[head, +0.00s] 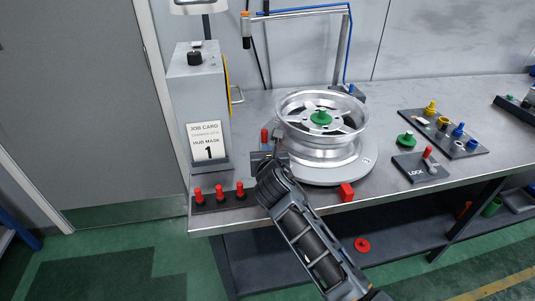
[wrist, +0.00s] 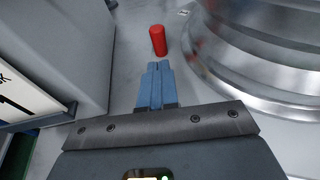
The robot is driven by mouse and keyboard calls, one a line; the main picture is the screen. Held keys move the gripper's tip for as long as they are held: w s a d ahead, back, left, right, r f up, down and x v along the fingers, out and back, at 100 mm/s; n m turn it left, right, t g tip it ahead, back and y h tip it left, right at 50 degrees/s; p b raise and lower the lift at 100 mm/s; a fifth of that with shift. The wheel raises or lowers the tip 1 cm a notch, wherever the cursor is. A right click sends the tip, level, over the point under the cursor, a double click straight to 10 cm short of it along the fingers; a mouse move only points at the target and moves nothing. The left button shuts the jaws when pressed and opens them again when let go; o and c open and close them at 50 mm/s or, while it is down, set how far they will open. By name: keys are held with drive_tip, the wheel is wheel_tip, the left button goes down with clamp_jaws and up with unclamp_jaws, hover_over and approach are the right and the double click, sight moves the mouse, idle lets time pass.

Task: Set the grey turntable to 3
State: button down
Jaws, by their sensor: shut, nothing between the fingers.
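The grey turntable (head: 362,166) is a flat round disc on the bench under a silver wheel rim (head: 322,150). A small mark shows on its right side, too small to read. A red upright peg (head: 264,135) stands at the turntable's left; whether it is fixed to the disc I cannot tell. It also shows in the wrist view (wrist: 158,40), just beyond my fingertips. My gripper (wrist: 158,66) is shut and empty, with its blue fingers pointing at the peg, apparently just short of it. In the head view my wrist hides part of the turntable's left edge.
A red block (head: 347,192) sits at the turntable's front edge. A grey cabinet with a job card (head: 208,141) reading 1 stands close left of my gripper. Several red pegs (head: 219,194) stand in front of it. A LOCK plate (head: 418,167) and a black tray (head: 443,134) lie right.

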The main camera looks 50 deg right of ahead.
sight(262, 133)
drive_tip(key=shift+x, duration=2.25)
drive_tip(key=shift+w+f, duration=0.1)
drive_tip(key=shift+w, duration=0.05)
drive_tip(key=shift+w+d+f+m+g+b, duration=0.1)
drive_tip(key=shift+w+d+m+g+b, duration=0.2)
drive_tip(key=shift+b, duration=0.35)
drive_tip(key=w+d+m+g+h+b, duration=0.2)
drive_tip(key=w, duration=0.1)
drive_tip(key=shift+w+d+m+g+h, duration=0.15)
drive_tip(key=shift+w+m+g+h, duration=0.1)
drive_tip(key=shift+m+g+h, duration=0.15)
drive_tip(key=shift+w+d+m+g+h+b, duration=0.3)
drive_tip(key=shift+w+d+m+g+b, duration=0.05)
drive_tip(key=shift+d+m+g+b, duration=0.1)
drive_tip(key=shift+r, duration=0.2)
drive_tip(key=shift+a, duration=0.1)
